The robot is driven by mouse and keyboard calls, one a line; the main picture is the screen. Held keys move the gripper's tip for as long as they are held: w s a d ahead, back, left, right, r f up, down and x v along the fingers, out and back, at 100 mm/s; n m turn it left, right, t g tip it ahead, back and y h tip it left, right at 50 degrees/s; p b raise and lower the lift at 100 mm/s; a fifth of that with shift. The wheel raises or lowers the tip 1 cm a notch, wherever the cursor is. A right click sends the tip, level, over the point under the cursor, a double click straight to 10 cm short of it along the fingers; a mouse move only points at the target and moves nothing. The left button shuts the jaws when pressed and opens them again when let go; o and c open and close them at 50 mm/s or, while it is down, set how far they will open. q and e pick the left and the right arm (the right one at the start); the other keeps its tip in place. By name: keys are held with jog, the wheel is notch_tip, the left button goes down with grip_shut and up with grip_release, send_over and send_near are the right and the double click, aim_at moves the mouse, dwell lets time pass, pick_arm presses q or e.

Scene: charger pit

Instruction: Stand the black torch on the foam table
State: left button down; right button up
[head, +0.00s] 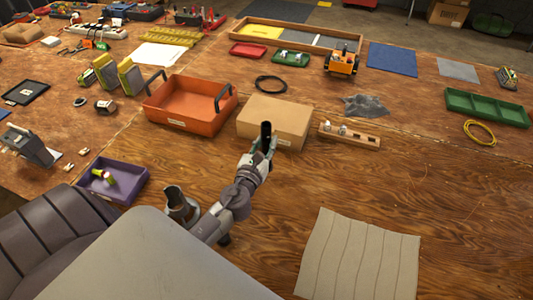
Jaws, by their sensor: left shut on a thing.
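The black torch (266,134) is upright in my left gripper (263,148), which is shut around it. The gripper and torch show in front of a tan, flat-topped block (275,108), overlapping its front face in the picture. I cannot tell the gap between the torch and the block. The block's top is bare. It may be the foam table, but no readable label confirms this. The torch's lower part is hidden by the gripper fingers. My right gripper is not in view.
An orange tray (180,123) with black handles stands left of the block. A wooden holder (349,137) with small items stands to its right. A purple bin (125,191) is at lower left. A beige mat (360,260) lies at front right. Bare wood lies between.

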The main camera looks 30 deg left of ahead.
aim_at(266, 152)
pick_arm(q)
jog(key=shift+f+b, duration=1.2)
jog(key=shift+f, duration=0.75)
jog(key=shift+f, duration=0.15)
jog(key=c, duration=0.9)
grip_release()
